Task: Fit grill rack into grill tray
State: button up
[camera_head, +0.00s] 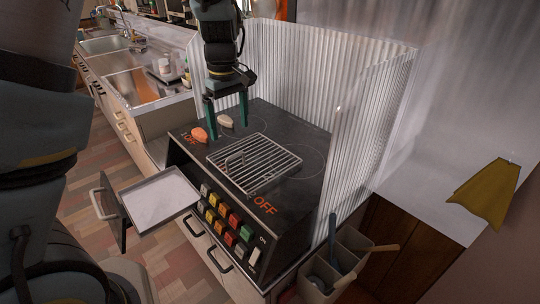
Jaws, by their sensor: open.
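The grill rack (276,172), a wire grid with a raised loop handle near its left part, lies on the black stove top. The grill tray (153,217), a shallow pale-bottomed tray with a dark rim, sits lower, to the left of the stove front. No rack shows in it. My gripper (228,131) points down over the back left of the stove, behind and left of the rack. Its two green fingers are apart, with nothing held between them. Whether the fingertips touch the stove top cannot be told.
An orange piece (199,135) and a beige piece (226,121) lie on the stove (312,190) near my fingers. A corrugated screen (345,140) borders the stove's back and right. Coloured buttons line its front. A utensil bin (345,262) stands at lower right.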

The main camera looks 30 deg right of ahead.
aim_at(235, 155)
jog(key=f, duration=0.3)
jog(key=f+p, duration=0.1)
jog(key=f, duration=0.3)
jog(key=f+p, duration=0.1)
jog(key=f, duration=0.2)
jog(key=shift+d+f, duration=0.25)
jog(key=shift+f, duration=0.05)
jog(key=shift+c, duration=0.2)
jog(key=c, duration=1.4)
